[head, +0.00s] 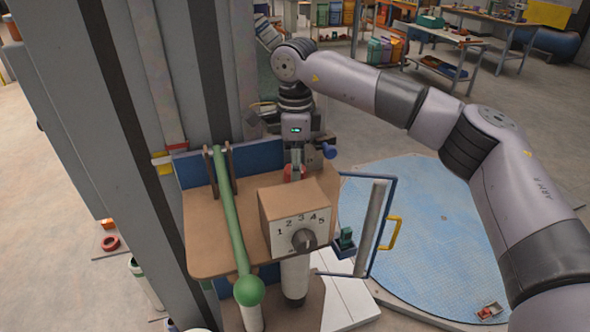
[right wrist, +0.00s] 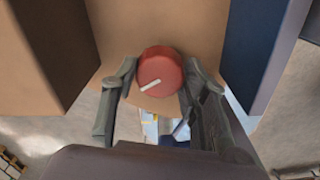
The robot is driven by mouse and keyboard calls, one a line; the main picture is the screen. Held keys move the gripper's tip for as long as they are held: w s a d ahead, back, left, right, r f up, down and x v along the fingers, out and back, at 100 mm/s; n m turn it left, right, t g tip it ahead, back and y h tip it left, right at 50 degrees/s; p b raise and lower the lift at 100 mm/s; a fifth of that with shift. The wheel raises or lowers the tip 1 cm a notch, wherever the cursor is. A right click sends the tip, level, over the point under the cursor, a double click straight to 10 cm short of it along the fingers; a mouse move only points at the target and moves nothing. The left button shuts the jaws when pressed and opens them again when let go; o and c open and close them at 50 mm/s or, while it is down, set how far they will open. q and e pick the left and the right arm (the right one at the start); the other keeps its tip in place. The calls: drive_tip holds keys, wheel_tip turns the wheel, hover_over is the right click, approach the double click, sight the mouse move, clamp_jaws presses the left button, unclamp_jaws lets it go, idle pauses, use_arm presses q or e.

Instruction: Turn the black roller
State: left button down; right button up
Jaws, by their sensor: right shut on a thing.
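A dark knob (head: 303,240) sits on the front of a tan box (head: 292,207), with the numbers 1 to 5 arced above it. I cannot tell whether it is the black roller; no other clear black roller shows. My right gripper (head: 295,167) is behind the tan box, pointing down, apart from the dark knob. It is shut on a red round knob (right wrist: 161,68) with a white pointer line, one finger on either side. The red knob shows only partly in the head view (head: 294,173). My left gripper is out of view.
A green lever (head: 229,210) with a ball end crosses the brown panel (head: 205,228) on the left. A blue-framed gate (head: 372,262) with a yellow handle (head: 391,233) stands at the right. A blue round platform (head: 425,225) lies beyond it.

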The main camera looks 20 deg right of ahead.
drive_tip(key=n, duration=0.3)
drive_tip(key=shift+n+b, duration=0.35)
drive_tip(key=shift+n, duration=0.05)
drive_tip(key=n, duration=0.3)
drive_tip(key=shift+r, duration=0.1)
drive_tip(key=n, duration=0.8)
drive_tip(key=shift+n, duration=0.3)
drive_tip(key=n, duration=1.2)
drive_tip(key=shift+n, duration=0.4)
